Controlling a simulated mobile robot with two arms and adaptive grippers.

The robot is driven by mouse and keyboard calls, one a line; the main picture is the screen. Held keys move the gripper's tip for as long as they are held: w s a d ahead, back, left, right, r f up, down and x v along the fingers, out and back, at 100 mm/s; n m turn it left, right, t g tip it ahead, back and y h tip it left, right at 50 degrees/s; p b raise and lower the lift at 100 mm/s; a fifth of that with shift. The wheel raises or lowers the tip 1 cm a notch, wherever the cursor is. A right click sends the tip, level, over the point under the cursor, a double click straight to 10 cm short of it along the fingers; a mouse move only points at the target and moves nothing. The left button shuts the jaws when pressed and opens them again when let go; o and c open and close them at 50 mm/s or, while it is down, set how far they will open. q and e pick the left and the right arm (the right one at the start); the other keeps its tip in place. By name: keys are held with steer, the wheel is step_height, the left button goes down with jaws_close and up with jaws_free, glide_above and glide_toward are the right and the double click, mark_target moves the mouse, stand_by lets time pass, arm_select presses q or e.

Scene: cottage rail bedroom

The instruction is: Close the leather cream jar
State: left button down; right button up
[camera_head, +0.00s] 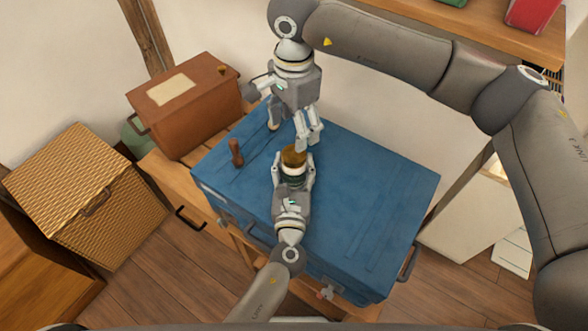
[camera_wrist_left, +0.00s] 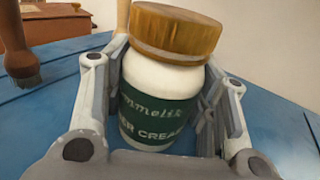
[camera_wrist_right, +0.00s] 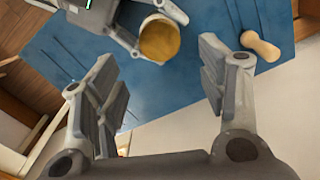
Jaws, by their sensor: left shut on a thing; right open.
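The leather cream jar (camera_wrist_left: 155,105) is white with a dark green label and stands upright on the blue trunk. Its brown-gold lid (camera_wrist_left: 176,34) sits on top of the jar; I cannot tell how tight it is. The lid also shows in the head view (camera_head: 293,156) and the right wrist view (camera_wrist_right: 159,40). My left gripper (camera_head: 293,169) is shut around the jar's body from the front. My right gripper (camera_head: 290,134) is open and empty, pointing down just behind and above the lid, apart from it.
The blue trunk (camera_head: 370,190) is the work surface, with free room at its right. A brown brush (camera_head: 236,153) stands to the left of the jar. A tan wooden piece (camera_wrist_right: 260,46) is on the trunk. A brown box (camera_head: 190,115) and a wicker basket (camera_head: 85,195) lie left.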

mark_target(294, 153)
steer(key=n, duration=0.4)
stand_by(0.3)
steer(key=shift+f, duration=4)
